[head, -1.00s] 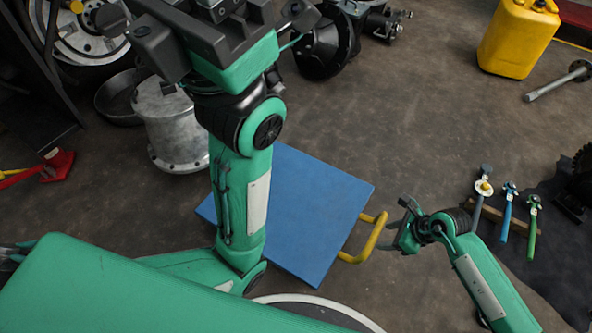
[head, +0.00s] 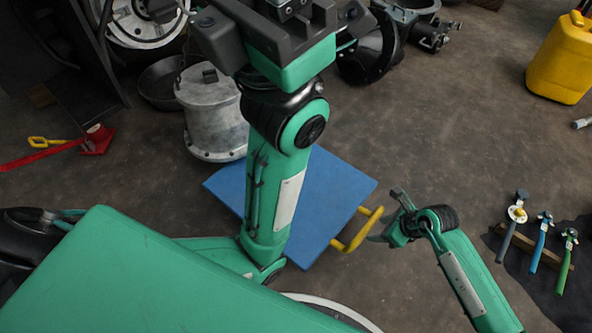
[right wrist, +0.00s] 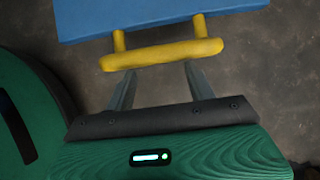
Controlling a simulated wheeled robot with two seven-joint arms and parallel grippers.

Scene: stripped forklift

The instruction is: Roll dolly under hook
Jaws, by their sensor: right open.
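No hook can be seen.
A grey metal drum (head: 215,120) stands close behind the dolly's left side. Engine parts (head: 370,50) lie at the back. A yellow canister (head: 562,65) is at upper right. Hand tools (head: 540,240) lie at right. A red tool (head: 95,140) lies at left. The floor between is bare.

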